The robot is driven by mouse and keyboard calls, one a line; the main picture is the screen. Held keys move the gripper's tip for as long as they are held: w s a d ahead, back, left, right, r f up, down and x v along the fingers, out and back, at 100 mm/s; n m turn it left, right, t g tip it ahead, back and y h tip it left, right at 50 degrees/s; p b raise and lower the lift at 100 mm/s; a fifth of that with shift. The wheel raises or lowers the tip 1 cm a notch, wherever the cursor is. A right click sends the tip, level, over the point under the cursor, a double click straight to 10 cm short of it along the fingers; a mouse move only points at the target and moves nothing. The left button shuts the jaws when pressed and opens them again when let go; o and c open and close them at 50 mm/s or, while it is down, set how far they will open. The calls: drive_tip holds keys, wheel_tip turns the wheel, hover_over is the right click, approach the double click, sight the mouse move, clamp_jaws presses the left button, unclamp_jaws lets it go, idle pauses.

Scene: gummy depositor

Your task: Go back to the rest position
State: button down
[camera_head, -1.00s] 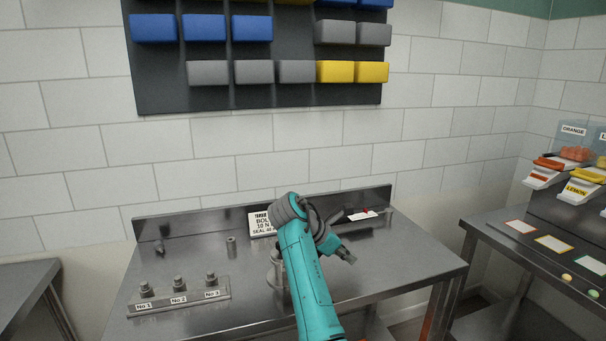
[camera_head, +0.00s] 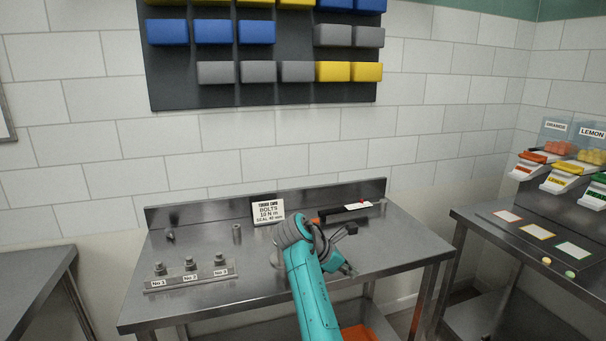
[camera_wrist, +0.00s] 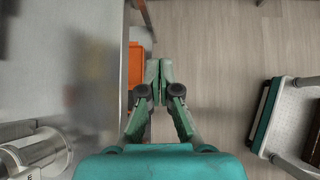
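My gripper (camera_head: 347,269) is over the right part of the steel workbench (camera_head: 390,240) in the head view, at the end of my bent teal arm. In the wrist view my gripper (camera_wrist: 159,82) points down past the bench edge, with its two green finger pads together and nothing seen between them. The wood-look floor (camera_wrist: 220,60) lies below it.
A bolt plate (camera_head: 190,277) labelled No 1 to No 3, a torque card (camera_head: 268,212) and an orange-and-black tool (camera_head: 340,215) are on the bench. An orange bin (camera_wrist: 136,65) is below. A candy stand (camera_head: 560,205) is at right.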

drive_tip(key=s+d+f+m+t+y, duration=0.15)
drive_tip(key=s+f, duration=0.25)
drive_tip(key=f, duration=0.8)
drive_tip(key=s+d+f+m+t+y, duration=0.1)
drive_tip(key=s+d+f+t, duration=0.3)
drive_tip(key=f, duration=0.8)
drive_tip(key=s+f+m+y, duration=0.2)
drive_tip(key=s+f, duration=0.4)
drive_tip(key=s, duration=0.4)
drive_tip(key=s+f+m+y, duration=0.1)
drive_tip(key=s+f+m, duration=0.2)
drive_tip(key=s+f, duration=0.55)
drive_tip(key=s+r+m+t+y, duration=0.1)
drive_tip(key=s+r+m, duration=0.25)
drive_tip(key=s, duration=0.85)
drive_tip(key=s+r+m+t+y, duration=0.2)
drive_tip(key=s+r, duration=0.2)
drive_tip(key=s, duration=0.8)
drive_tip(key=s+r+m+t, duration=0.1)
drive_tip(key=s+r+m, duration=0.3)
drive_tip(key=s+r, duration=0.3)
drive_tip(key=s+r+m+t, duration=0.1)
drive_tip(key=s+r+m, duration=0.3)
drive_tip(key=s+r, duration=0.3)
wheel_tip(320, 180, up, 5)
drive_tip(key=shift+s+d+r+m+t, duration=0.1)
drive_tip(key=shift+s+d+m+t, duration=0.2)
drive_tip(key=shift+t, duration=0.05)
